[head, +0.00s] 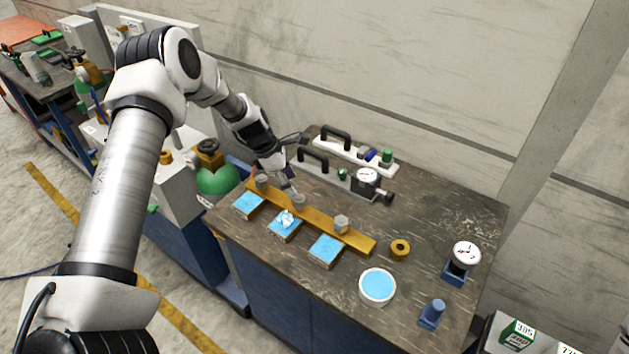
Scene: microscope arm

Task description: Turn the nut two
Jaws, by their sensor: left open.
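A yellow bar (320,224) lies on the dark worktop and carries three grey nut-like pieces: a left one (262,181), a middle one (298,201) and a right one (341,223). No number is readable on them, so I cannot tell by a mark which is nut two; the middle one is second from either end. My left gripper (285,178) is open, pointing down just behind the bar, close to the left and middle pieces. Its fingertips are small, and I cannot tell whether they touch the middle piece. My right gripper is not in view.
Three blue-topped blocks, left (249,205), middle (284,230) and right (325,250), stand in front of the bar. A handled grey device (335,178) stands behind.

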